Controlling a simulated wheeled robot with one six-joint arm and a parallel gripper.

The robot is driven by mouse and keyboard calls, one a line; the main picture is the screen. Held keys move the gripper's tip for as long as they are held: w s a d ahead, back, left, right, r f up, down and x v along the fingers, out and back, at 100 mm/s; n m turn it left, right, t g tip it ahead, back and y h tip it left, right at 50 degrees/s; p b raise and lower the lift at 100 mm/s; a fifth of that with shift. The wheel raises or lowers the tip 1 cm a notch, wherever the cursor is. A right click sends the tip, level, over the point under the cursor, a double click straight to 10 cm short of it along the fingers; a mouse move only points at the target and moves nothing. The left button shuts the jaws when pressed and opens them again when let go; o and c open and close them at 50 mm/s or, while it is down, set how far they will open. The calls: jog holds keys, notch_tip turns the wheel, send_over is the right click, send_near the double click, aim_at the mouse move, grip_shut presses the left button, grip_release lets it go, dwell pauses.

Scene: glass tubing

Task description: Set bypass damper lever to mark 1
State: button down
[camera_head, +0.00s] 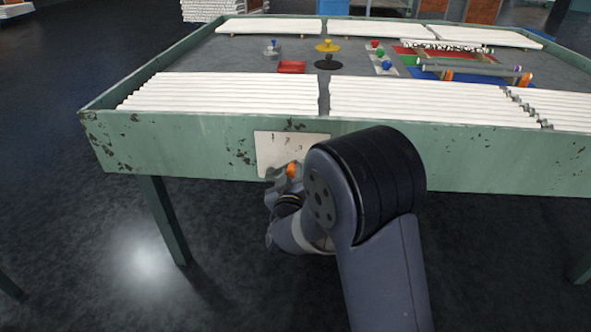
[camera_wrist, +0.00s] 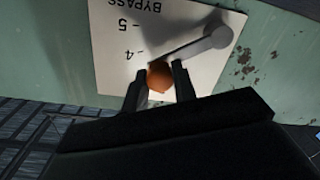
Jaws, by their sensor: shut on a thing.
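The bypass plate (camera_wrist: 115,75) is a pale panel on the table's green side. The wrist view shows it upside down with "BYPASS", 5 and 4. In the head view the plate (camera_head: 270,148) shows 1, 2 and 3 along its upper part. The grey lever (camera_wrist: 190,48) runs from its round pivot to an orange knob (camera_wrist: 160,77), close to mark 4, with its exact setting unclear. My gripper (camera_wrist: 158,82) is shut on the knob, one dark finger on each side. In the head view the knob (camera_head: 292,170) shows by my gripper (camera_head: 283,173); my arm hides the plate's lower right.
The green table rim (camera_head: 200,140) is chipped. Above it lie white glass tubes (camera_head: 220,95) in rows. Small coloured items, including a red block (camera_head: 291,67) and a yellow knob (camera_head: 327,45), stand farther back. A table leg (camera_head: 165,220) is left of my arm; the floor between is clear.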

aim_at(284, 166)
jog(key=a+r+n+p, duration=0.1)
jog(key=p, duration=0.1)
jog(key=a+r+n+p, duration=0.1)
jog(key=n+p, duration=0.1)
jog(key=shift+r+n, duration=0.3)
jog(key=shift+w+a+r+n+p, duration=0.15)
jog(key=shift+a+n+p, duration=0.5)
jog(key=shift+n+p, duration=0.4)
jog(key=shift+s+a+r+n+p, duration=0.1)
jog(key=shift+a+r+n+p, duration=0.1)
jog(key=shift+a+n+p, duration=0.7)
jog(key=shift+w+a+r+n+p, duration=0.15)
jog(key=shift+a+n+p, duration=0.3)
jog(key=shift+n+p, duration=0.75)
jog(key=shift+s, duration=0.1)
jog(key=c, duration=1.1)
grip_release()
jog(key=shift+h, duration=0.3)
jog(key=shift+c, duration=0.2)
jog(key=shift+f, duration=0.1)
